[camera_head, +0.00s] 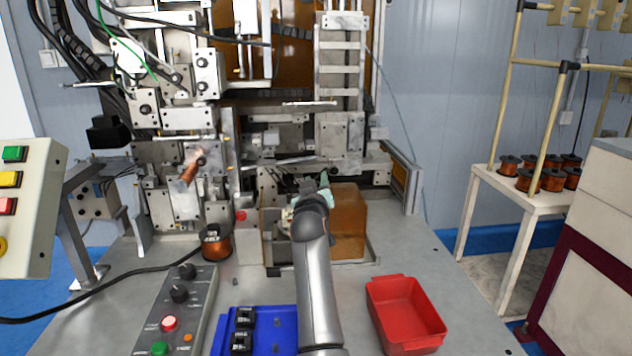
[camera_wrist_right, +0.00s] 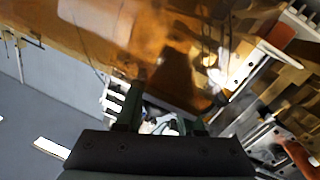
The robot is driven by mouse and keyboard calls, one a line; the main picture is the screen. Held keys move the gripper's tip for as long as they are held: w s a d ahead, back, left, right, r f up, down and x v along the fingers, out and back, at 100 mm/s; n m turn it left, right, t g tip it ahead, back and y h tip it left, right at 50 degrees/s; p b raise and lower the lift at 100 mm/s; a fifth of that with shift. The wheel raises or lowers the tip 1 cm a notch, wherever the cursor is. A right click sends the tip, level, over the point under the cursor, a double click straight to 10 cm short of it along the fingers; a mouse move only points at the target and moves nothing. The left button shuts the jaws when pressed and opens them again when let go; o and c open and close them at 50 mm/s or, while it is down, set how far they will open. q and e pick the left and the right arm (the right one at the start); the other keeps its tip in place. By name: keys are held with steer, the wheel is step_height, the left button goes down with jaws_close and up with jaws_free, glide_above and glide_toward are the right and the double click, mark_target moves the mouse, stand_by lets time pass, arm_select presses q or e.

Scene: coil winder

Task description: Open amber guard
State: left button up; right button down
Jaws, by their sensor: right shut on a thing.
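The amber guard (camera_head: 350,222) is a see-through amber box at the foot of the machine, just right of the middle of the head view. An amber panel also fills the upper part of the wrist view (camera_wrist_right: 60,38). My right gripper (camera_head: 312,190) is at the guard's upper left part, and my forearm hides some of its front. In the wrist view its two dark fingers (camera_wrist_right: 163,120) stand at the panel's lower edge, shut on the guard; the exact grip point is hard to make out. My left gripper is not in view.
A copper coil spool (camera_head: 216,242) stands left of the guard. A grey button panel (camera_head: 178,305), a blue tray (camera_head: 270,325) with black parts and a red bin (camera_head: 405,315) are at the front. The machine frame (camera_head: 340,100) rises behind. The grey tabletop is bare at the right.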

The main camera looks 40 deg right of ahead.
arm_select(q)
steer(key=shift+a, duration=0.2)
arm_select(e)
steer(key=shift+a, duration=0.1)
steer(key=c, duration=0.5)
jaws_free()
steer(key=shift+w, duration=0.1)
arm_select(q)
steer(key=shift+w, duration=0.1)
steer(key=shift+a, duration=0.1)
